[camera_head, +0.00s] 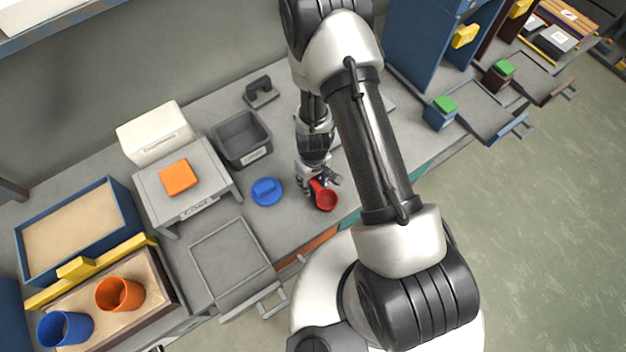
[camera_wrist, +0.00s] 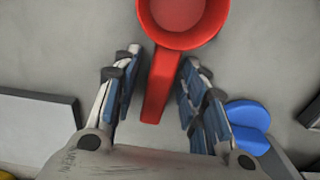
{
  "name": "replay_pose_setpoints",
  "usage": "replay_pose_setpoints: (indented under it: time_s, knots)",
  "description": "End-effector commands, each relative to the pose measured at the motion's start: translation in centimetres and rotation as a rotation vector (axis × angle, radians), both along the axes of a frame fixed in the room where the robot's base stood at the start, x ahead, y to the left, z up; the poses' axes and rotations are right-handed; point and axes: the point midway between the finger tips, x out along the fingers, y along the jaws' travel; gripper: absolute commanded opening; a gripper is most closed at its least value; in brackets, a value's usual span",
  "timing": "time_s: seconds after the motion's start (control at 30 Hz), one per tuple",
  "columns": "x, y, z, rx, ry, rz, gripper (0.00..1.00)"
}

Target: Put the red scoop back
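The red scoop (camera_head: 326,200) is on or just above the grey bench top near its front edge, below my gripper (camera_head: 319,183) in the head view. In the wrist view the scoop's round bowl (camera_wrist: 184,14) is at the top, and its handle points down between my gripper's fingers (camera_wrist: 161,62). The fingers are open, one on each side of the handle, with a narrow gap on both sides. The contact under the scoop is hidden. I cannot tell which place is the scoop's own.
A grey bin (camera_head: 241,138) and a stand with an orange block (camera_head: 179,177) are farther left. Orange (camera_head: 119,294) and blue cups (camera_head: 65,329) stand lower left.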

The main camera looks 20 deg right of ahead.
Motion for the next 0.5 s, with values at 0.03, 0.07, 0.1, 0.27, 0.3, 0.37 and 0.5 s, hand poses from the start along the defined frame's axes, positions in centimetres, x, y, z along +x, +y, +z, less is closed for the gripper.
replay_pose_setpoints:
  time_s: [0.03, 0.07, 0.1, 0.27, 0.3, 0.37, 0.5]
  knots:
    - [0.0, 0.0, 0.2, 0.000, 0.000, 0.000, 0.39]
    - [0.0, 0.0, 0.4, 0.000, 0.000, 0.000, 0.39]
    - [0.0, 0.0, 0.7, 0.000, 0.000, 0.000, 0.39]
    - [0.0, 0.0, 3.0, 0.000, 0.000, 0.001, 0.39]
    - [0.0, 0.0, 3.8, 0.000, -0.001, 0.000, 0.39]
    - [0.0, 0.0, 5.0, 0.000, -0.001, 0.001, 0.39]
    - [0.1, 0.0, 8.0, 0.000, -0.003, 0.001, 0.39]
